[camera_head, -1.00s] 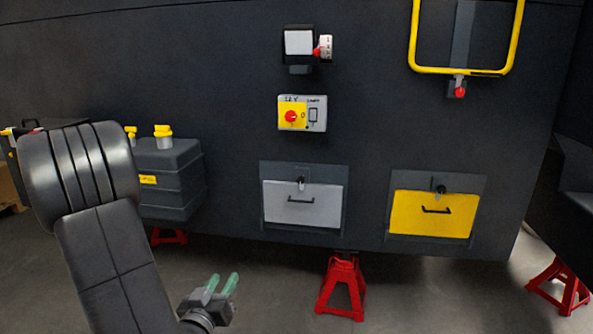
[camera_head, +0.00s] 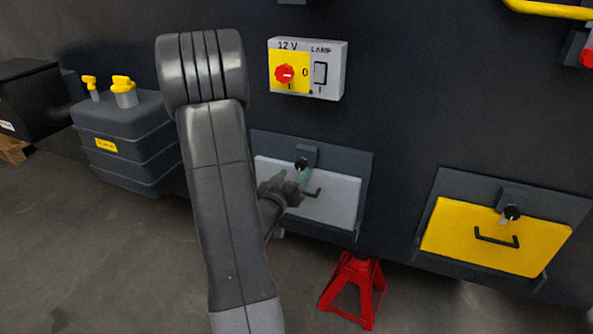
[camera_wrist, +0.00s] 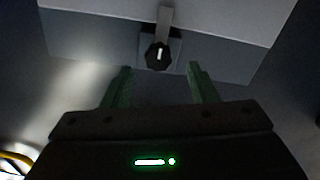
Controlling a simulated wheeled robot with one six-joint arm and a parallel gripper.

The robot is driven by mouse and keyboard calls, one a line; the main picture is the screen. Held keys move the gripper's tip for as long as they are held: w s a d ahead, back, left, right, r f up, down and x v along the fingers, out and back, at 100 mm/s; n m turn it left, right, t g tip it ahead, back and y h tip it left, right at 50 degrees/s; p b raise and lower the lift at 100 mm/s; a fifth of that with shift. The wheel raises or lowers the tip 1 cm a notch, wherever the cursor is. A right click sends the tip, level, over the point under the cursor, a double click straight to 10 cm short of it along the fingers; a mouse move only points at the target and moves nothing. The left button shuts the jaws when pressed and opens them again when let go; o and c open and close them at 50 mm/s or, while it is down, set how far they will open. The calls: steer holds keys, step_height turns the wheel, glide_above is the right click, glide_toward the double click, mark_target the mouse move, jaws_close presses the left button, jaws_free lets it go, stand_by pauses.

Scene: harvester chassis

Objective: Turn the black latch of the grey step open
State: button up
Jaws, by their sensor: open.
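The grey step (camera_head: 335,205) is a light grey panel with a black handle, set in a dark frame on the chassis wall. Its black latch (camera_head: 301,165) is a round knob at the panel's top edge. In the wrist view the black latch (camera_wrist: 158,56) has a white mark, and a grey tab stands behind it. My gripper (camera_head: 291,177) is in front of the step, just below the latch. In the wrist view its two green fingers (camera_wrist: 160,85) are spread apart, with the knob ahead of and between them, apparently untouched. My gripper hides part of the step and its handle.
A yellow step (camera_head: 490,236) with its own black latch (camera_head: 512,213) is at the right. A switch box (camera_head: 330,70) is above the grey step. A red jack stand (camera_head: 353,290) is below, and a dark tank (camera_head: 125,140) is at the left.

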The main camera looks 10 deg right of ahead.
mark_target(300, 166)
steer(key=shift+x, duration=1.85)
steer(key=shift+c, duration=0.2)
steer(key=c, duration=0.9)
